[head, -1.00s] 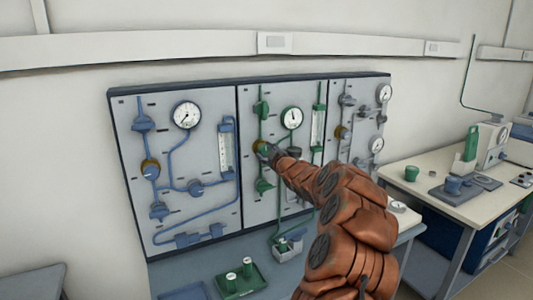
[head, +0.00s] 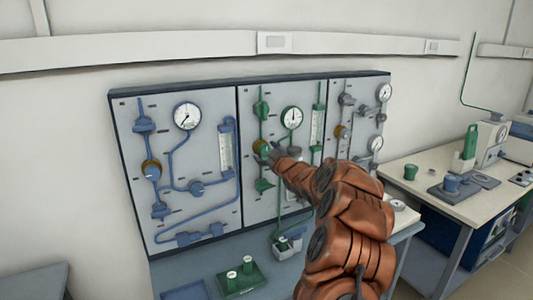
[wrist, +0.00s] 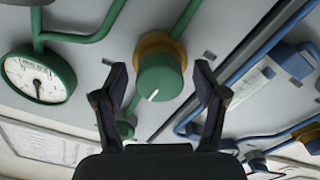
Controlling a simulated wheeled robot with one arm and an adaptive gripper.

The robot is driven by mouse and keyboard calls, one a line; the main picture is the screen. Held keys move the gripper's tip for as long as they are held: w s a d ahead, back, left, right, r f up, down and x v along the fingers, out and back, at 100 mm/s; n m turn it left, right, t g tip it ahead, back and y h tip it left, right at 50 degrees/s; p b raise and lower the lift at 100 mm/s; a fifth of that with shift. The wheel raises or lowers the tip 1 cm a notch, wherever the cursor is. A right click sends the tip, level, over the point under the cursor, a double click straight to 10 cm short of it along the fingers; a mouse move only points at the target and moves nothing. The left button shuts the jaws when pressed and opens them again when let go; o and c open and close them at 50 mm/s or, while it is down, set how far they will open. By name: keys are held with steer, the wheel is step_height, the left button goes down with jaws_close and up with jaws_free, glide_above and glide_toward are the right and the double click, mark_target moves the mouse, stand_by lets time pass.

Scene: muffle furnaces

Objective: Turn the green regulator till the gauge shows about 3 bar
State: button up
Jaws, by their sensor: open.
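The green regulator (wrist: 160,78) is a round knob with a white mark and a brass collar, centred in the wrist view. In the head view the green regulator (head: 261,147) is on the middle panel, partly hidden by my gripper (head: 272,155). My gripper (wrist: 159,98) is open, with one finger on each side of the knob and a visible gap at both sides. The green line's gauge (wrist: 38,75) is at the left of the wrist view; its small needle cannot be read surely. The same gauge (head: 292,117) is above my gripper in the head view.
A blue-piped panel (head: 180,165) with its own gauge stands left, a grey-piped panel (head: 360,125) right. A green tray (head: 240,281) with small containers lies on the bench below. A side bench (head: 425,195) with equipment is at the right.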

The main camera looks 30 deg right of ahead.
steer(key=shift+s, duration=0.15)
steer(key=s+a, duration=0.1)
steer(key=s, duration=1)
steer(key=shift+s, duration=0.35)
stand_by(1.2)
